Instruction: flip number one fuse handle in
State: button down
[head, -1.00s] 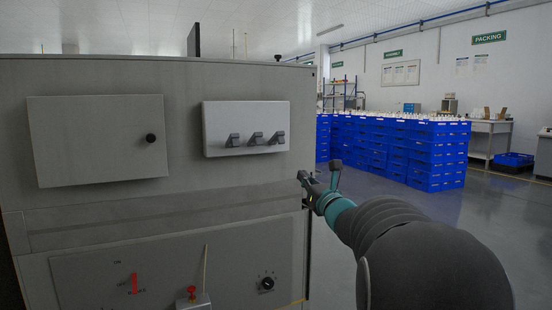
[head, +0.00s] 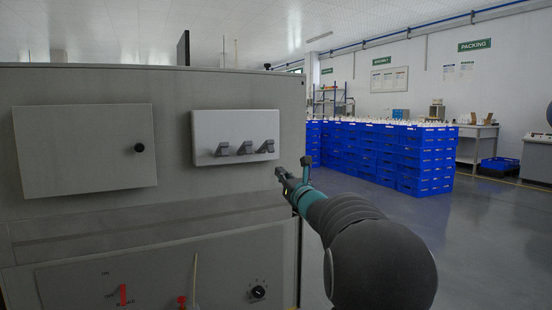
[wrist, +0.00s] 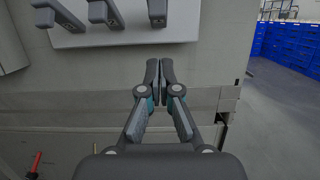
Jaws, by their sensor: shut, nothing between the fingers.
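A light grey fuse box (head: 205,128) is on the cabinet front. It carries three dark grey fuse handles in a row: left (head: 222,150), middle (head: 245,148) and right (head: 266,147). All three jut out at a similar slant; no number is readable. My gripper (head: 281,173) is below and to the right of the box in the head view. In the wrist view my gripper (wrist: 160,66) is shut and empty, fingertips together below the right handle (wrist: 157,12). The middle handle (wrist: 105,13) and left handle (wrist: 45,17) are further left. The fingers appear apart from every handle.
A closed panel door (head: 85,148) with a black knob (head: 139,148) is left of the fuse box. Below are a red lever (head: 123,294) and a rotary knob (head: 258,292). Blue crates (head: 400,158) stand at the right beyond open floor.

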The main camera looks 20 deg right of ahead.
jog(key=w+r+p, duration=0.1)
jog(key=w+r, duration=0.3)
jog(key=shift+a, duration=0.1)
dwell(0.4)
